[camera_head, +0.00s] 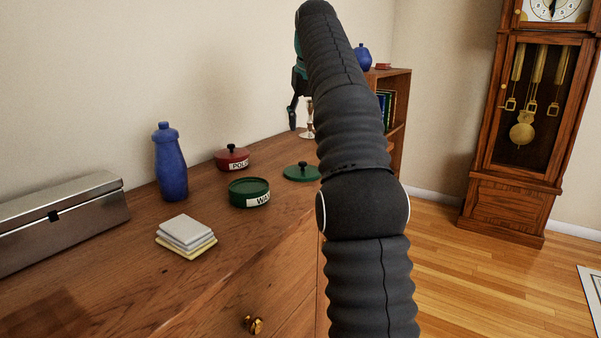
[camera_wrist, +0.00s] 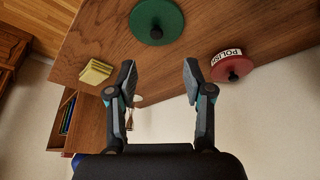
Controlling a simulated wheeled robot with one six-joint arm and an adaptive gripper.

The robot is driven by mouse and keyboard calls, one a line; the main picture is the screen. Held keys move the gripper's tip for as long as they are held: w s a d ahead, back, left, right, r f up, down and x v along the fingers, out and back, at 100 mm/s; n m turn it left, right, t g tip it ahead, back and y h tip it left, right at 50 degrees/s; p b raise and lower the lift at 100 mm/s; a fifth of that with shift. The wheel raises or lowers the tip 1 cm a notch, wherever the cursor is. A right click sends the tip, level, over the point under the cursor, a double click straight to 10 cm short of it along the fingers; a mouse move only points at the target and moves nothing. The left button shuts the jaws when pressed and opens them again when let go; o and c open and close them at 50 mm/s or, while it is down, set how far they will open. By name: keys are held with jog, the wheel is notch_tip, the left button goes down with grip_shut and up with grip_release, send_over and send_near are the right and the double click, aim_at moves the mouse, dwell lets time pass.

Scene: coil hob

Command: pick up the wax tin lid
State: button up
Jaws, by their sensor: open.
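The wax tin lid (camera_head: 302,173) is a flat green disc with a dark knob, lying on the wooden dresser top, partly behind my arm. It also shows in the wrist view (camera_wrist: 170,17), knob towards the camera, at the top edge. The green wax tin (camera_head: 240,192) stands to its left without a lid, its label partly readable. My gripper (camera_wrist: 158,70) is open and empty, with the lid beyond its fingertips, apart from them. In the head view one dark finger (camera_head: 293,114) hangs above the dresser's far part; my arm hides the rest.
A red polish tin (camera_head: 227,158) with a knobbed lid stands behind the wax tin. A blue bottle (camera_head: 171,165), folded cloths (camera_head: 188,231) and a metal box (camera_head: 60,219) are left. A yellow stack (camera_wrist: 96,71) lies near the left finger.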

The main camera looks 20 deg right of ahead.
send_over(303, 163)
jog(key=s, duration=0.2)
jog(key=shift+m, duration=0.3)
jog(key=f, duration=0.5)
jog(key=a+f, duration=0.1)
jog(key=f, duration=0.1)
jog(key=shift+f, duration=0.25)
jog(key=shift+d+b+x, duration=0.15)
jog(key=shift+b+x, duration=0.25)
jog(key=shift+x, duration=0.9)
jog(key=shift+d+b+x, duration=0.15)
jog(key=shift+b+x, duration=0.2)
jog(key=shift+x, duration=1)
grip_shut()
